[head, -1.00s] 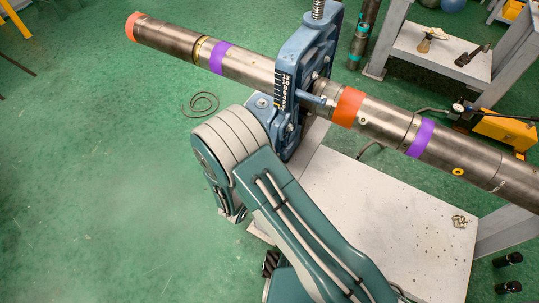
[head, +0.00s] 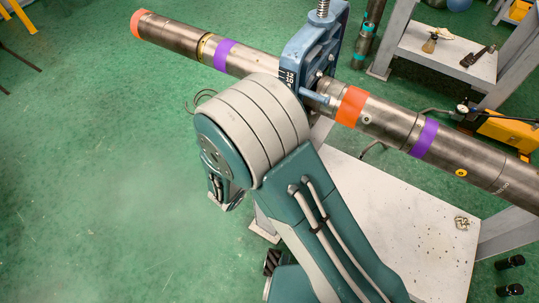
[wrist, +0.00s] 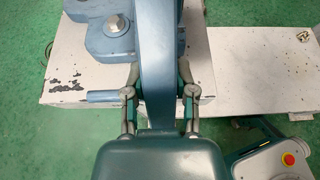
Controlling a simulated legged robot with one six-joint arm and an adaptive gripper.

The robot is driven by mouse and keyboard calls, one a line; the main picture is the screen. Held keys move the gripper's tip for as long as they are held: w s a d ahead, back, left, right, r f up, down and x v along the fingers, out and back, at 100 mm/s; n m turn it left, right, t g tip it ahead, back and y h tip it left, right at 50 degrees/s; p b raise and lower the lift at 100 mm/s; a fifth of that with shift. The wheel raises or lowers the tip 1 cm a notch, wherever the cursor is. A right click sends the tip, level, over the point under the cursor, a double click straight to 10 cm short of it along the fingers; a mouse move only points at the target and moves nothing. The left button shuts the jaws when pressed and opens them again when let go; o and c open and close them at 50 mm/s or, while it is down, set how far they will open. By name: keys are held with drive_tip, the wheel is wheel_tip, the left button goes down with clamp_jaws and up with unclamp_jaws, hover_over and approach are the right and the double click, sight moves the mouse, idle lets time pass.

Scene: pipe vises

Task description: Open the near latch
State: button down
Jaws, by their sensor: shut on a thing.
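A blue pipe vise (head: 318,45) stands around a long steel pipe (head: 260,63) in the head view. In the wrist view my gripper (wrist: 159,84) has a finger on each side of a blue upright part that looks like the near latch (wrist: 158,60). The fingers are shut on it. The far end of this part runs out of the top of the view, so I cannot tell whether it is unhooked.
The pipe has orange and purple bands. A white stand top (head: 400,215) lies below it. A blue bar (wrist: 102,97) sticks out beside the left finger. A grey workbench (head: 445,50) and a yellow tool (head: 508,130) are at the back right. Green floor is open at left.

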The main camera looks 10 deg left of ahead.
drive_tip(key=shift+s+a+r+g+y, duration=0.1)
drive_tip(key=shift+s+r+g+y, duration=0.1)
drive_tip(key=shift+r+g, duration=0.35)
drive_tip(key=shift+s+a+r+g+y, duration=0.15)
drive_tip(key=shift+s+r+g+y, duration=0.1)
drive_tip(key=shift+r+g, duration=0.35)
drive_tip(key=shift+s+a+r+g+y, duration=0.1)
drive_tip(key=shift+s+r+g+y, duration=0.1)
drive_tip(key=shift+r+g, duration=0.35)
drive_tip(key=shift+c, duration=2.1)
unclamp_jaws()
drive_tip(key=v, duration=1.1)
drive_tip(key=shift+s+a+r, duration=0.25)
